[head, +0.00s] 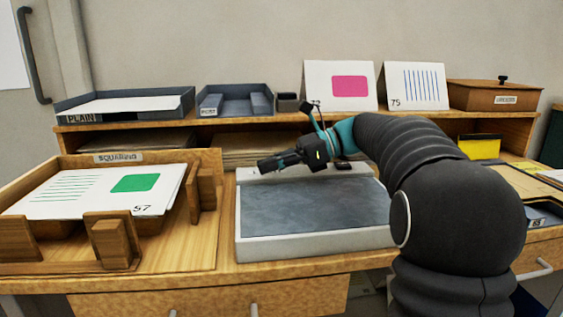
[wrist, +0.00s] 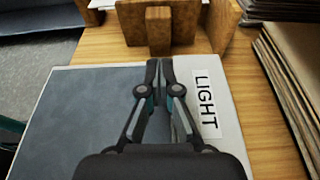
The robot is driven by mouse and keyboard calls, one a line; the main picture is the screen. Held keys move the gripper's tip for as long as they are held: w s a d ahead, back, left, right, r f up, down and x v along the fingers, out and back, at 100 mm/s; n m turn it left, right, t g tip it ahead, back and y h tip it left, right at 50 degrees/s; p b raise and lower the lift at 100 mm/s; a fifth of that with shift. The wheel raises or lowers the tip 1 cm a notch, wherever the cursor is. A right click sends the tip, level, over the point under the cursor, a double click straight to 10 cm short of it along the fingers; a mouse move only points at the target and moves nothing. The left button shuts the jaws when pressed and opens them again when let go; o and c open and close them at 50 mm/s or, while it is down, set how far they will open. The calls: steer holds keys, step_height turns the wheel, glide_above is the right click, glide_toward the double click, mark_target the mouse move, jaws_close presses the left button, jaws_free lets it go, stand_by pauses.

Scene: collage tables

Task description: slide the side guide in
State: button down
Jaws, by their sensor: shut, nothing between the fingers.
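The squaring tray (head: 150,262) stands at the left with a wooden side guide (head: 202,190) at its right side. A second wooden guide (head: 112,240) stands at its front. A white sheet (head: 100,193) with a green block and the number 57 lies in the tray, somewhat skewed. My gripper (head: 262,165) is shut and empty above the back of the light panel, right of the side guide and apart from it in the head view. In the wrist view, my fingertips (wrist: 158,64) point at the knobbed side guide (wrist: 158,28); the exact gap is unclear.
The grey light panel (head: 243,247) lies below my gripper; its LIGHT label (wrist: 206,104) shows in the wrist view. Stacked boards (wrist: 282,75) are at the right there. Grey trays (head: 125,104), display cards (head: 340,86) and a wooden box (head: 495,96) stand on the back shelf.

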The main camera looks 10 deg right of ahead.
mark_target(214, 177)
steer(key=x, duration=0.6)
steer(key=r+b+x, duration=0.1)
steer(key=x, duration=0.2)
steer(key=shift+a, duration=0.15)
steer(key=shift+r, duration=0.15)
